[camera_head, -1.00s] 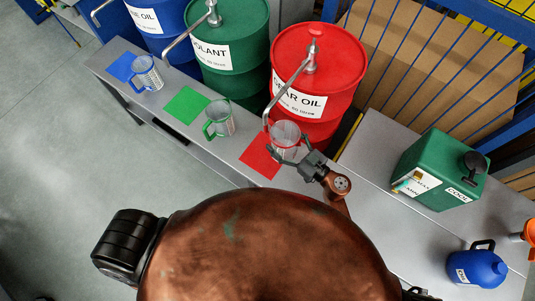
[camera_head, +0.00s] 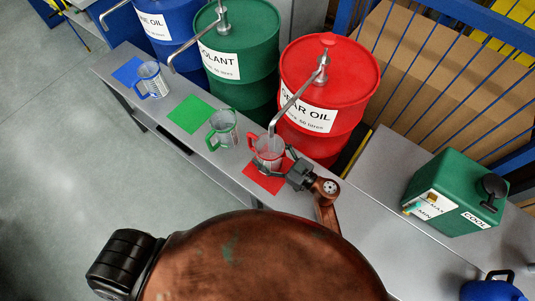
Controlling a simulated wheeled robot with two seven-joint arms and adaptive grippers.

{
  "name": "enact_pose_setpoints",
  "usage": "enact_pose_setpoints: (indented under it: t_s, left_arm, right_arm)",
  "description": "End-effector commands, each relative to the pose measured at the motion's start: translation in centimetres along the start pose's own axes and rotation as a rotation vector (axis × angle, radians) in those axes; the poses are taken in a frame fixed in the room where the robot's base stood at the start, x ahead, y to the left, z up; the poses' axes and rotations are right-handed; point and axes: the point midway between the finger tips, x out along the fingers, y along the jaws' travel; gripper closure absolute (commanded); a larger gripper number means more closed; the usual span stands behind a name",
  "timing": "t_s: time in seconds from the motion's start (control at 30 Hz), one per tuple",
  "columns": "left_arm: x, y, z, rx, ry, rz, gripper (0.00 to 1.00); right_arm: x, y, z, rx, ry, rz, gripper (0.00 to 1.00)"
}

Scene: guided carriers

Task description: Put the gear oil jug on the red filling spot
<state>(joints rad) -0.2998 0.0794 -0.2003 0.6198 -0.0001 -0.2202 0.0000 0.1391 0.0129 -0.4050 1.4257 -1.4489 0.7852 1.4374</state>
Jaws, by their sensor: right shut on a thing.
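The gear oil jug (camera_head: 269,148) is a clear measuring jug with a red handle, which points left. My right gripper (camera_head: 277,168) is shut on it from the front right. The jug appears upright at the back part of the red filling spot (camera_head: 263,184). I cannot tell whether its base touches the bench. The tip of the red gear oil drum's (camera_head: 310,142) spout hangs over the jug's mouth. The gripper hides part of the spot and the jug's lower right. My left gripper is out of view.
A green-handled jug (camera_head: 222,127) stands beside the green spot (camera_head: 190,113), and a blue-handled jug (camera_head: 151,79) by the blue spot (camera_head: 126,71). Green (camera_head: 240,75) and blue (camera_head: 172,38) drums stand behind. A green canister (camera_head: 453,195) and blue bottle (camera_head: 490,291) are at right.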

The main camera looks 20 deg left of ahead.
Motion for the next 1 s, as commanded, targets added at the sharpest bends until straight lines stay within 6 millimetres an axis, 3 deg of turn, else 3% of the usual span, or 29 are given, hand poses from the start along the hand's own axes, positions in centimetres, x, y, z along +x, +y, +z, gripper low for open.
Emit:
enact_pose_setpoints:
  t_s: [0.03, 0.1, 0.9, 0.93, 1.0]
  left_arm:
    - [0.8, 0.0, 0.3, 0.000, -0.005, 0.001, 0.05]
    - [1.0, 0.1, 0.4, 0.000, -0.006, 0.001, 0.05]
    - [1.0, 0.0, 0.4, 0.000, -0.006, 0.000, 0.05]
    - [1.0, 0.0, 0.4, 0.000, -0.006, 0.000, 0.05]
    - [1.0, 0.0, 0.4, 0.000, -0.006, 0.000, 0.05]
  right_arm:
    - [0.1, 0.0, 1.4, 0.006, 0.000, 0.000, 0.58]
    - [0.1, 0.0, 2.0, 0.003, 0.001, 0.000, 0.58]
    - [0.1, 0.0, 3.1, -0.001, 0.001, -0.001, 0.58]
    - [0.0, 0.0, 3.2, -0.001, 0.000, -0.001, 0.23]
    - [0.0, 0.0, 3.2, -0.001, 0.000, -0.001, 0.19]
